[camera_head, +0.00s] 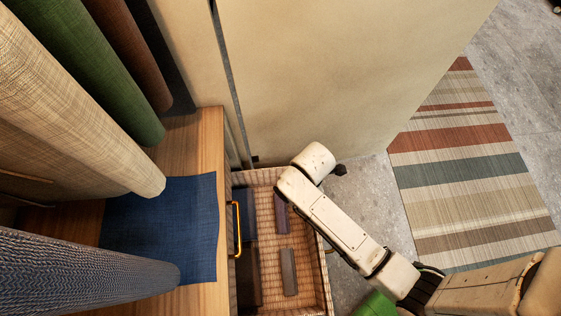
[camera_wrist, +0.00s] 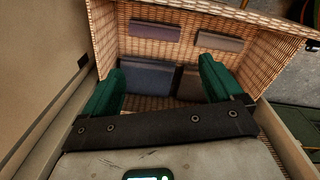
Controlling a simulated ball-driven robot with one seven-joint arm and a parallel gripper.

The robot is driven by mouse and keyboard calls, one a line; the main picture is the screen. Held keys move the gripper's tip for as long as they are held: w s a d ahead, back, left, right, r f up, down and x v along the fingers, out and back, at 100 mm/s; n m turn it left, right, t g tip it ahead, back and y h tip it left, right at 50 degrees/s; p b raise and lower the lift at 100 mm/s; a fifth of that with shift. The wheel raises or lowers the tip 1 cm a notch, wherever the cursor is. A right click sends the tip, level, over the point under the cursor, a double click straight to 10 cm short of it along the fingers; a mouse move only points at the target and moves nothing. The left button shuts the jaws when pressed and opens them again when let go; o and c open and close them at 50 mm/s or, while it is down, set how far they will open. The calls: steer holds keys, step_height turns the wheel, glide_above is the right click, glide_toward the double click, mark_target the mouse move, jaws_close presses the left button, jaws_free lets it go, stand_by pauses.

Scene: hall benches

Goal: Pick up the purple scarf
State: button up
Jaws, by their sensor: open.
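The purple scarf (camera_head: 281,212) is a narrow folded strip lying in a wicker basket (camera_head: 325,275), partly beside my arm in the head view. In the wrist view the purple scarf (camera_wrist: 155,31) lies near the basket's far wall, left of a grey-brown folded strip (camera_wrist: 220,40). My gripper (camera_wrist: 162,68) has two green fingers spread wide apart with nothing between them touching. It is over the basket, and the scarf appears beyond the fingertips. The fingers are hidden in the head view.
A dark blue folded cloth (camera_wrist: 145,76) and a brown one (camera_wrist: 190,84) lie nearer in the basket. A wooden bench (camera_head: 208,160) with a blue cloth (camera_head: 165,225) and hanging fabrics stands left. A yellow handle (camera_head: 237,230) is at the basket's left side. A striped rug (camera_head: 470,190) lies right.

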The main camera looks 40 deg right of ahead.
mark_target(281, 211)
steer(key=w+a+f+n+b, duration=0.1)
steer(key=f+n+b, duration=0.3)
steer(key=f, duration=0.3)
steer(key=w+a+f+n+b, duration=0.1)
steer(key=f+n+b, duration=0.3)
steer(key=f, duration=0.4)
steer(key=w+a+f+n+b, duration=0.1)
steer(key=w+f+n+b, duration=0.2)
steer(key=f, duration=0.4)
steer(key=shift+w+a+f+n+b, duration=0.2)
steer(key=shift+n+b, duration=0.1)
steer(key=shift+n, duration=0.4)
steer(key=shift+w+a+f+n+b, duration=0.15)
steer(key=shift+a+n+b, duration=0.1)
steer(key=shift+n, duration=0.45)
step_height(281, 211, down, 6)
steer(key=b, duration=0.3)
steer(key=shift+s+r, duration=0.1)
step_height(281, 211, down, 5)
steer(key=b, duration=0.4)
steer(key=shift+s, duration=0.1)
steer(key=shift+d, duration=0.1)
steer(key=c, duration=1.2)
